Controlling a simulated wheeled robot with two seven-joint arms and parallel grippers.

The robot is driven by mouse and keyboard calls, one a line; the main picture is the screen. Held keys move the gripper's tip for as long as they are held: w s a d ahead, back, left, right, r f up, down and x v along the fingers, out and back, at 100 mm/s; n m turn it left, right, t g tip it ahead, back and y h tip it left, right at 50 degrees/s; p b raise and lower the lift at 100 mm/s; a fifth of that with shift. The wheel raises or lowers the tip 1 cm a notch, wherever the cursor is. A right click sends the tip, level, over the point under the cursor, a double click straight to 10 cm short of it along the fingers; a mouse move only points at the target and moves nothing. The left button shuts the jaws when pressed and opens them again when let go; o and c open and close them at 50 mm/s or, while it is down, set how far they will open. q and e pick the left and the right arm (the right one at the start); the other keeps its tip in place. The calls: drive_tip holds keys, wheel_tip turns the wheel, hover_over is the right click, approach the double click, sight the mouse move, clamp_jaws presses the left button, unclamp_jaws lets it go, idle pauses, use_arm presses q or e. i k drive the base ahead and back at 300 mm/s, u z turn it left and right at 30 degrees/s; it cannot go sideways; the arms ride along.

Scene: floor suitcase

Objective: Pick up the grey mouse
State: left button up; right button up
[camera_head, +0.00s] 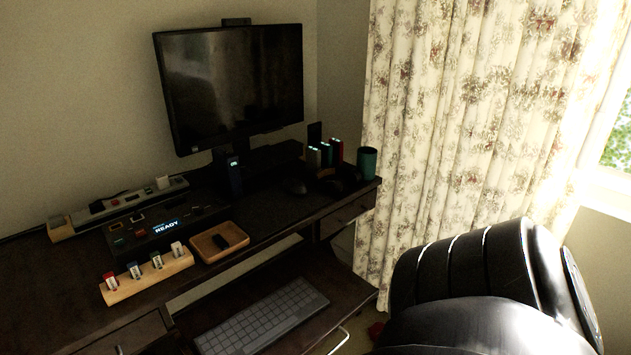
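Neither of my grippers is in view. A large black rounded part at the lower right looks like my own arm.
A monitor (235,85) stands at the back. A keyboard (262,318) lies on a lower shelf. A wooden strip (148,280) holds several small items beside a black console (155,230). A teal cup (367,163) stands at the right end. A floral curtain (460,110) hangs behind.

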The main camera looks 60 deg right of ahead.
sight(293, 187)
drive_tip(key=z, duration=1.65)
drive_tip(key=i, duration=0.2)
drive_tip(key=u, duration=0.85)
